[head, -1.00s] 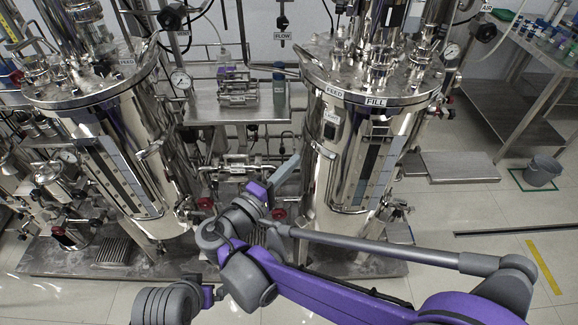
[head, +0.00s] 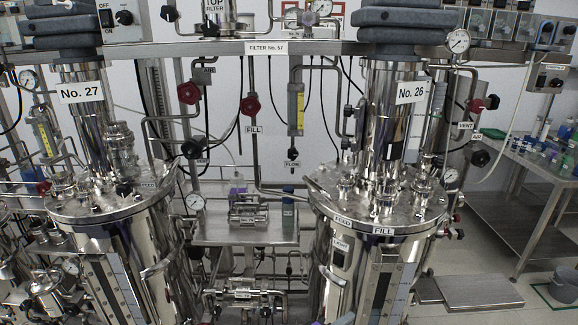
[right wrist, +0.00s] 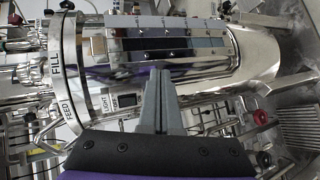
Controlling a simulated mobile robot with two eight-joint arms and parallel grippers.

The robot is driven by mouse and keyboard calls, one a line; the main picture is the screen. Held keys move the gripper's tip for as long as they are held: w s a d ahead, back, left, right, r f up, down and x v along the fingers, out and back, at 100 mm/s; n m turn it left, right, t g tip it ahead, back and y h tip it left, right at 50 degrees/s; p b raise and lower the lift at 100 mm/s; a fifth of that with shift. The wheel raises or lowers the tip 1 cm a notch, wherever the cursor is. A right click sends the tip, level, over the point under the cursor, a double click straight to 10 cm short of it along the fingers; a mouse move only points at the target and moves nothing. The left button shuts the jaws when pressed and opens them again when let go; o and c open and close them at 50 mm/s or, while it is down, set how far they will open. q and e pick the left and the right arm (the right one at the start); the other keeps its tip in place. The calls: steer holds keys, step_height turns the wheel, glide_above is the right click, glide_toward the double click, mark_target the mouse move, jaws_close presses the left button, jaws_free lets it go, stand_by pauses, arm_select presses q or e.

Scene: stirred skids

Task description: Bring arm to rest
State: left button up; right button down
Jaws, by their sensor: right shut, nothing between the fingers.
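My right gripper (right wrist: 158,76) shows in the right wrist view with its two grey fingers together and nothing between them. It points toward a shiny steel tank (right wrist: 215,85) with a strip of panels along its side. I cannot tell whether the fingertips touch the tank; no grip on it shows. My left gripper is in neither view.
The left tank (head: 140,255), labelled No. 27, stands across from the right one. Pipes, valves with red and black knobs, and gauges fill the space between and above them. A steel table (head: 525,190) with bottles stands at right. A grey bucket (head: 564,282) is on the floor.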

steer(key=s+d+f+m+g+y+p, duration=0.1)
steer(key=s+d+f+m+g+y, duration=0.4)
steer(key=s+d, duration=0.4)
steer(key=s+a+f+m+y, duration=0.1)
steer(key=s+y, duration=0.1)
steer(key=s, duration=0.2)
steer(key=s+a+f+m+y+p, duration=0.1)
steer(key=s+a+f+m+y, duration=0.1)
steer(key=s, duration=0.2)
steer(key=shift+s+a+m+y, duration=0.15)
steer(key=shift+s+m+y, duration=0.15)
